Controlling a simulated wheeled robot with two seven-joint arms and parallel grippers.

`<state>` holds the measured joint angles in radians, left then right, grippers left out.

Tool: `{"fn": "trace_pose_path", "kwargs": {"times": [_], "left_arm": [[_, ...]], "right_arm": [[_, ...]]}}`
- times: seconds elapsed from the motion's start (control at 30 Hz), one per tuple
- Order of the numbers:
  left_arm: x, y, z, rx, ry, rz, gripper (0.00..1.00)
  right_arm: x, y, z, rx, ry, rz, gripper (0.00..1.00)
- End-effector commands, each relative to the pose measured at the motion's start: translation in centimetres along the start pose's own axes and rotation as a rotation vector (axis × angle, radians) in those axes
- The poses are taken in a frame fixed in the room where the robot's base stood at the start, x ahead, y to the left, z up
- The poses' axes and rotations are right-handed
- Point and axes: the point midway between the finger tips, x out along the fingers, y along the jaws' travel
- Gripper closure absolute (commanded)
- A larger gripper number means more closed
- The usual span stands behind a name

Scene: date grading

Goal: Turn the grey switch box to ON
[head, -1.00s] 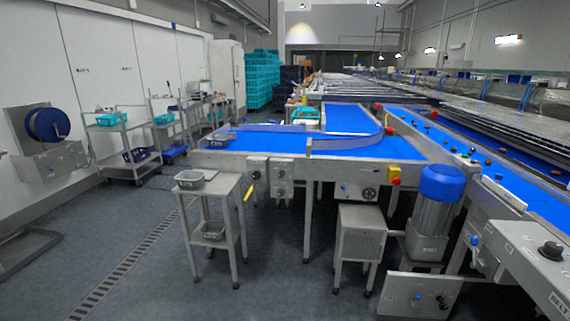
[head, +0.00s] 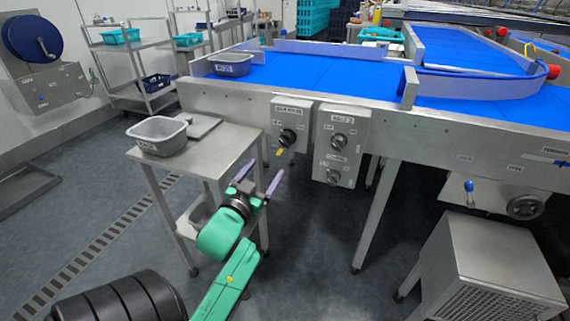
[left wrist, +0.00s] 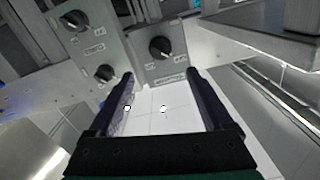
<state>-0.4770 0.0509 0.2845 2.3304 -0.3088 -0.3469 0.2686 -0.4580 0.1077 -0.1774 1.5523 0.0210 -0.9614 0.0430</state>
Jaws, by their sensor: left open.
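Two grey switch boxes hang on the front of the steel conveyor frame. The left one (head: 291,111) has one black knob (head: 288,137); the right one (head: 325,137) has two black knobs, one above the other. I cannot tell which box the task means, and the ON marks are too small to read. In the left wrist view, which looks upside down, the one-knob box (left wrist: 153,70) is ahead of the fingers and the two-knob box (left wrist: 94,23) is to its left. My left gripper (head: 260,177) is open and empty, below and in front of the one-knob box, apart from it. My right gripper is not in view.
A steel side table (head: 215,152) holding a grey tub (head: 160,145) stands close left of my left gripper. A conveyor leg (head: 378,215) and a steel cabinet (head: 490,262) stand to the right. The floor between table and leg is clear.

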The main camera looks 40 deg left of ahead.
Motion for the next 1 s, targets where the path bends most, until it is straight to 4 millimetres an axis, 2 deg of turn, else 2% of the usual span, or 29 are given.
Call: {"fn": "trace_pose_path", "kwargs": {"times": [0.17, 0.4, 0.6, 0.73, 0.93, 0.97, 1.0], "left_arm": [[2.8, -0.1, -0.7, 0.001, 0.009, -0.001, 0.16], [9.3, -0.1, -0.5, 0.000, 0.008, -0.001, 0.16], [13.4, 0.0, -0.5, -0.001, 0.006, 0.000, 0.16], [14.3, 0.0, -0.5, 0.000, 0.004, 0.001, 0.16], [14.4, 0.0, -0.5, -0.001, 0.004, 0.001, 0.16], [14.4, 0.0, -0.5, -0.001, 0.004, 0.001, 0.20], [14.4, 0.0, -0.5, -0.001, 0.004, 0.001, 0.35]], "right_arm": [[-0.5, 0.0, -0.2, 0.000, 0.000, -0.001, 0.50], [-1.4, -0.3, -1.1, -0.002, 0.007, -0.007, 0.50], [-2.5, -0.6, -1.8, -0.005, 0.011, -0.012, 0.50], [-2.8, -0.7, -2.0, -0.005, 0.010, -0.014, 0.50], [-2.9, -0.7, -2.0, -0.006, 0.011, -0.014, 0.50], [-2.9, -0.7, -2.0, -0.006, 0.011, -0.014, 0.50], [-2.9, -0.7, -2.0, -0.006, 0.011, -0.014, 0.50]]}}
